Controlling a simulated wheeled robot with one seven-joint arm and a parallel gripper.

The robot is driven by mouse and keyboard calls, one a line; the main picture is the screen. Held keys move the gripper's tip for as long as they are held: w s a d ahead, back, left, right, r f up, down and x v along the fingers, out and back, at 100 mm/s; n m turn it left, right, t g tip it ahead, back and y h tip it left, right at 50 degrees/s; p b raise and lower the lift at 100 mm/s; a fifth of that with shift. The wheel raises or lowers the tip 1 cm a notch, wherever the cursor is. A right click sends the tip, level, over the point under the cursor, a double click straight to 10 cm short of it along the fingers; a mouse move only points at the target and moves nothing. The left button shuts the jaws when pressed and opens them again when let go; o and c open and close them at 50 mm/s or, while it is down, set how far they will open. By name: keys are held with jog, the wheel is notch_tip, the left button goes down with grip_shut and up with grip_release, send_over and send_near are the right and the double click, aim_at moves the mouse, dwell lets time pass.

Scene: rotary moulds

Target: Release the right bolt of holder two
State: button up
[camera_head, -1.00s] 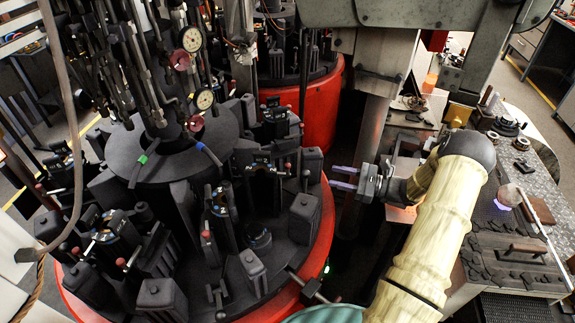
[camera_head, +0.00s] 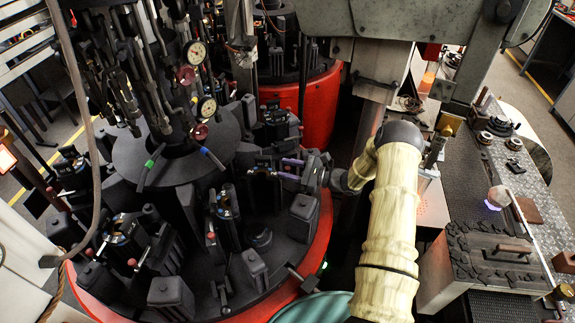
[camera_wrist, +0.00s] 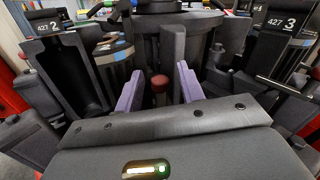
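In the wrist view, holder two shows its label "427 2" (camera_wrist: 47,26) at the left. A red-capped bolt (camera_wrist: 160,83) stands upright to the right of it, between my gripper's two purple fingers (camera_wrist: 158,90). The fingers are apart, with a gap on each side of the red cap. The lower part of the bolt is hidden by my gripper's body. In the head view, my gripper (camera_head: 289,169) reaches left over the rim of the round mould table (camera_head: 322,225), its fingers beside a dark holder (camera_head: 262,168).
Holder three, labelled "427 3" (camera_wrist: 290,22), stands at the right in the wrist view. Dark upright blocks (camera_head: 301,218) crowd the table near my gripper. Hoses and gauges (camera_head: 196,52) hang over its centre. A workbench (camera_head: 490,220) stands at the right.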

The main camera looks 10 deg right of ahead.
jog(key=shift+w+a, duration=0.15)
jog(key=shift+a, duration=0.05)
jog(key=shift+c, duration=0.2)
grip_shut()
jog(key=shift+d+f+b, duration=0.1)
jog(key=shift+d+b, duration=0.2)
jog(key=shift+d, duration=0.2)
jog(key=b+v, duration=0.1)
jog(key=v, duration=0.1)
jog(key=shift+d, duration=0.3)
